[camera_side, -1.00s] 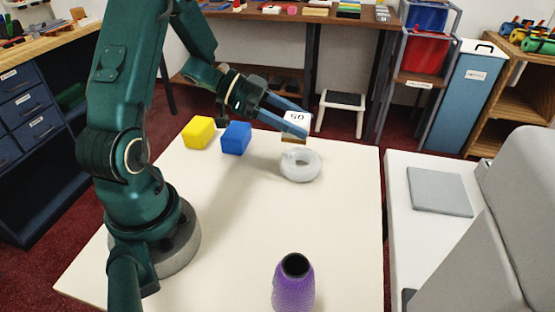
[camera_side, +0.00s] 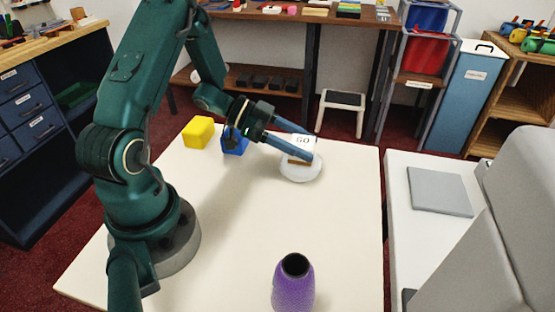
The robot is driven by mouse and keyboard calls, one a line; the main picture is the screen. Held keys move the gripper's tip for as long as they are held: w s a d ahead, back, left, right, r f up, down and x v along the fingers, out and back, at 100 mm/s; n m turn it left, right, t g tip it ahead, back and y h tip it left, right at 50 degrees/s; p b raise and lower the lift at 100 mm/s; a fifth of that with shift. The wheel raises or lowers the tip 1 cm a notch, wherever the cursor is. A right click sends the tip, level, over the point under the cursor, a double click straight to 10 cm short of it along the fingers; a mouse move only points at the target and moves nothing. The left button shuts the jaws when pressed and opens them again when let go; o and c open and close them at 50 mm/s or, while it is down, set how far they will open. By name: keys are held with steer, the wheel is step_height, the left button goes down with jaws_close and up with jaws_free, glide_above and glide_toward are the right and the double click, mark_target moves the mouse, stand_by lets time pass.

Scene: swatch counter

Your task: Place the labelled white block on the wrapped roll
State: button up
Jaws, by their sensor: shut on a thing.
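The labelled white block (camera_side: 302,142) has dark characters on its upper face and a brown lower edge. My gripper (camera_side: 305,152) is shut on it, with the blue fingers along its sides. The block is at the top of the wrapped roll (camera_side: 301,173), a whitish ring lying flat on the white table. The block and fingertips hide the roll's top and hole. I cannot tell whether the block touches the roll.
A yellow block (camera_side: 198,132) and a blue block (camera_side: 235,141) stand at the table's back left; my gripper partly hides the blue one. A purple vase (camera_side: 294,285) stands at the front. The middle of the white table (camera_side: 240,230) is clear.

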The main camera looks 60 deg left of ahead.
steer(key=o, duration=1.4)
steer(key=shift+c, duration=0.2)
